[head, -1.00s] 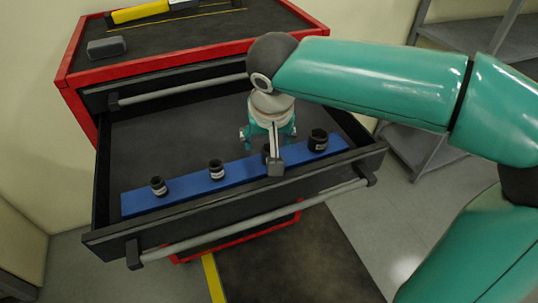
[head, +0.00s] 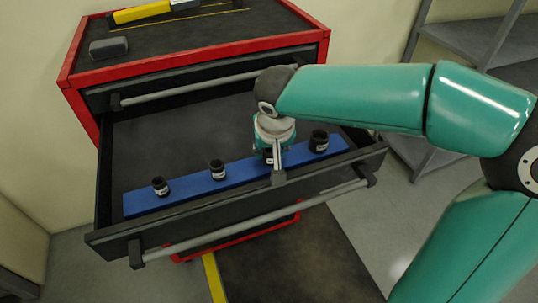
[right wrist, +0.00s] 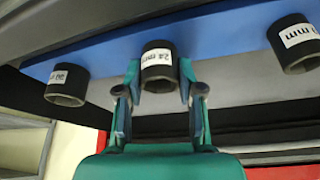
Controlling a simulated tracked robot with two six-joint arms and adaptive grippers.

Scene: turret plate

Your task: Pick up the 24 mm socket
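The 24 mm socket (right wrist: 158,62) is a black cylinder with a white label reading "24 mm". It stands on the blue rail (right wrist: 215,42) in the middle of the right wrist view, its open end towards me. In the head view it is mostly hidden behind my right wrist and the gripper. My right gripper (right wrist: 160,78) has one finger on each side of this socket, close against its walls. The fingers look shut on it, and the socket still appears to be at the rail. My left gripper is not in view.
Other black sockets stand on the rail: two to the left (head: 160,187) (head: 217,170) and a larger one to the right (head: 319,141). The rail lies in an open drawer (head: 150,140), behind its front wall and handle (head: 255,221). The drawer's back is clear.

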